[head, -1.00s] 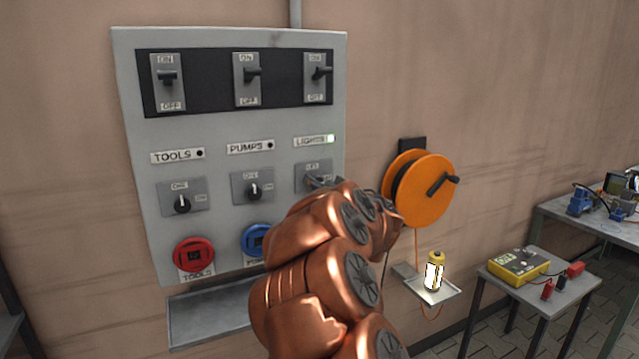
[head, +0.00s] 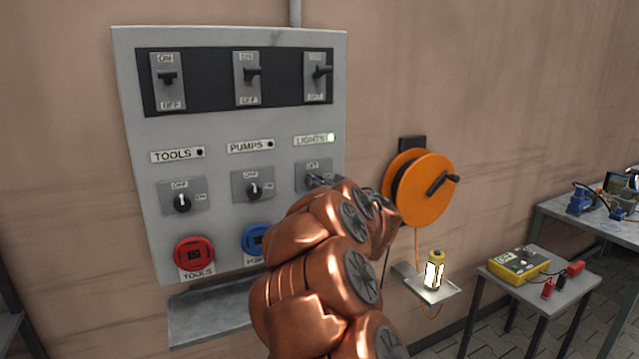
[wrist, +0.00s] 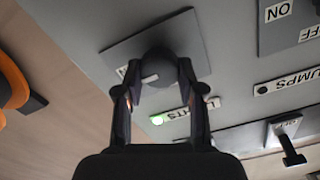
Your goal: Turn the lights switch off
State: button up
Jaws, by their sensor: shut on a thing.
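The lights switch is a dark rotary knob (wrist: 158,66) on a grey plate, which also shows in the head view (head: 307,172) under the LIGHTS label (head: 310,141). A small green lamp (head: 331,138) beside that label is lit. My gripper (wrist: 160,84) is shut on the knob, one finger on each side, in the wrist view. In the head view my copper arm hides most of the gripper and the knob, so I cannot tell the knob's exact angle.
The grey wall panel (head: 230,124) also holds the tools knob (head: 182,203), the pumps knob (head: 254,190) and three lever switches above. An orange cable reel (head: 419,200) hangs close right of my gripper. A glowing lantern (head: 434,273) stands on a small shelf below it.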

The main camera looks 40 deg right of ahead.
jog(key=shift+r+n+p, duration=0.1)
jog(key=shift+n+p, duration=0.3)
jog(key=shift+p, duration=0.05)
jog(key=n+b, duration=0.1)
jog(key=n, duration=0.3)
jog(key=n+b, duration=0.1)
jog(key=n, duration=0.3)
jog(key=n+b, duration=0.1)
jog(key=n, duration=0.3)
jog(key=shift+w+a+f+n, duration=0.1)
jog(key=shift+a+f+n, duration=0.15)
jog(key=shift+n, duration=0.05)
jog(key=shift+n+b, duration=1.4)
jog(key=shift+n, duration=0.9)
jog(key=o, duration=1.1)
jog(key=shift+o, duration=0.2)
